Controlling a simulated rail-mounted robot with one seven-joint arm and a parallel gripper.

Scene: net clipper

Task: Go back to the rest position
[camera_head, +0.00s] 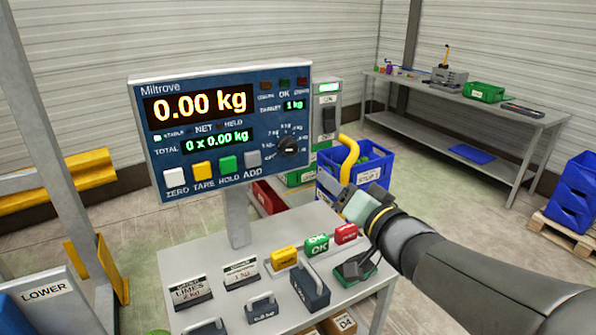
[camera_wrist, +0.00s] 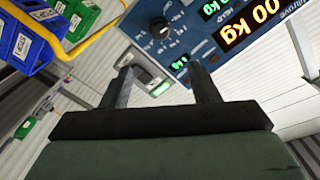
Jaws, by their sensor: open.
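My gripper (camera_head: 338,192) is at the end of my arm, which comes in from the lower right in the head view. It is in the air above the right part of the grey table (camera_head: 215,248), to the right of the scale display. In the wrist view my gripper (camera_wrist: 160,70) shows two dark fingers standing apart with nothing between them. The blue Miltrove display (camera_head: 225,120) reads 0.00 kg and total 0 x 0.00 kg. It also shows in the wrist view (camera_wrist: 185,25), tilted and beyond the fingers.
The table holds a yellow block (camera_head: 284,257), a green OK block (camera_head: 317,245), a red block (camera_head: 346,233) and dark handled weights (camera_head: 310,288). A blue crate (camera_head: 373,172) with a yellow curved tube (camera_head: 349,158) stands behind my gripper. A long bench (camera_head: 480,110) is at the back right.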

